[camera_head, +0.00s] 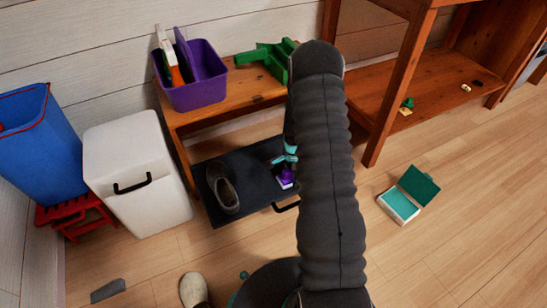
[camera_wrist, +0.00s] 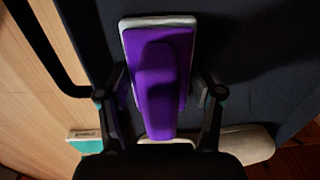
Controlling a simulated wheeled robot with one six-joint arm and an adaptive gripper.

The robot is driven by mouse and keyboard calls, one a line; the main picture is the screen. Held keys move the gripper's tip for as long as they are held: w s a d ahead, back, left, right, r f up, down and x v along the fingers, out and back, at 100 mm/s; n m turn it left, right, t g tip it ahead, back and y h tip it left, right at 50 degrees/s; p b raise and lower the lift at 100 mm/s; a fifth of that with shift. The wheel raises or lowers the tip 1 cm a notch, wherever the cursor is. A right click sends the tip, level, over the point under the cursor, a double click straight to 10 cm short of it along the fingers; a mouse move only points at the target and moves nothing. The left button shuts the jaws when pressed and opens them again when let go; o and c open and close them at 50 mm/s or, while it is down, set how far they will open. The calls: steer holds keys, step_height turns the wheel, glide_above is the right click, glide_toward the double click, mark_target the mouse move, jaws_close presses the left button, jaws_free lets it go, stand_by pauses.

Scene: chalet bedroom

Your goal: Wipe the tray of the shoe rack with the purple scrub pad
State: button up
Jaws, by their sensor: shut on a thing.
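The purple scrub pad (camera_wrist: 158,85), with a pale layer under its purple top, is between the fingers of my gripper (camera_wrist: 160,105). My gripper (camera_head: 287,165) is shut on it over the right part of the dark shoe rack tray (camera_head: 248,163); the pad (camera_head: 285,180) shows small there. The tray sticks out from under the wooden bench, with a black handle (camera_head: 287,206) at its front. A dark shoe (camera_head: 224,188) lies on the tray's left part. The tray (camera_wrist: 250,85) fills much of the wrist view. I cannot tell whether the pad touches it. My arm hides the tray's right side.
A purple caddy (camera_head: 195,84) with tools and a green object (camera_head: 268,57) stand on the bench (camera_head: 240,92). A white bin (camera_head: 137,172) is left of the tray. An open teal box (camera_head: 405,200) lies on the floor right of my arm. A pale shoe-like object (camera_head: 193,289) is in front.

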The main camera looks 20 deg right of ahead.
steer(key=shift+s, duration=0.45)
step_height(320, 180, up, 3)
steer(key=shift+w+a+f+p, duration=0.1)
steer(key=shift+a+p, duration=0.05)
steer(key=shift+p, duration=0.4)
steer(key=shift+d+r+p, duration=0.2)
steer(key=shift+r+p, duration=0.2)
steer(key=shift+r, duration=0.25)
steer(key=shift+r+p, duration=1.05)
steer(key=shift+r, duration=1)
